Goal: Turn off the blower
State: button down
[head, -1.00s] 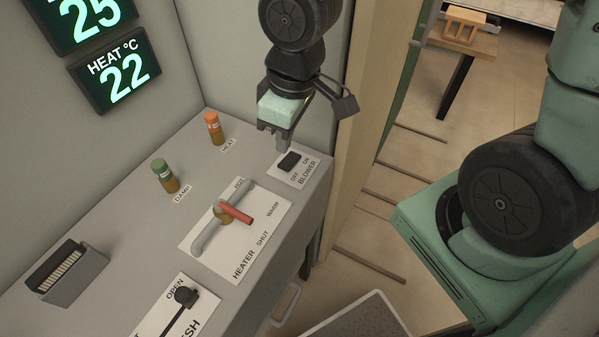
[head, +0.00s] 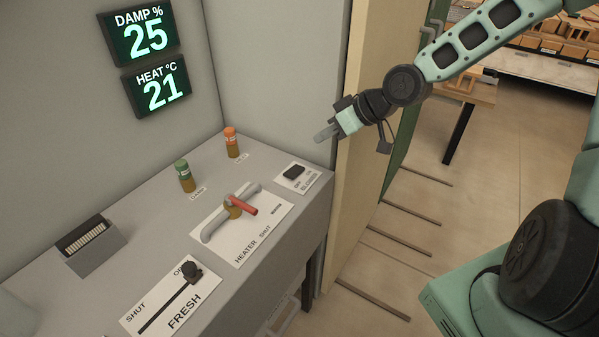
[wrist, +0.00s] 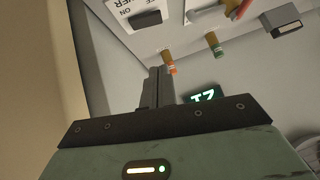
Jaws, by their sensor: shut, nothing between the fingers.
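The blower switch (head: 293,172) is a small black rocker on a white OFF/ON label plate (head: 308,178) at the right back corner of the grey console. I cannot tell which side of it is pressed. It also shows near the top of the wrist view (wrist: 146,19), upside down, with part of its label. My gripper (head: 322,136) is in the air above the switch, clear of it, fingers pointing left in the head view. The fingers (wrist: 157,88) are together in the wrist view, with nothing between them.
Wall displays read damp 25 (head: 145,36) and heat 21 (head: 163,92). A door post (head: 365,130) stands right.

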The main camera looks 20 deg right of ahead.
dwell(0.4)
send_over(287, 171)
jog(key=s+d, duration=0.1)
jog(key=d, duration=0.1)
jog(key=f, duration=0.3)
jog(key=f+b, duration=0.1)
jog(key=f, duration=0.2)
jog(key=shift+s+d+f, duration=0.15)
jog(key=shift+s+f, duration=0.05)
jog(key=shift+f, duration=0.15)
jog(key=shift+a+f, duration=0.2)
jog(key=shift+f, duration=1)
jog(key=shift+s+a+f+p, duration=0.1)
jog(key=shift+f+p, duration=0.2)
jog(key=shift+f, duration=0.6)
jog(key=shift+a+f+b, duration=0.15)
jog(key=shift+f+b, duration=0.25)
jog(key=shift+b, duration=0.4)
jog(key=shift+s+r, duration=0.1)
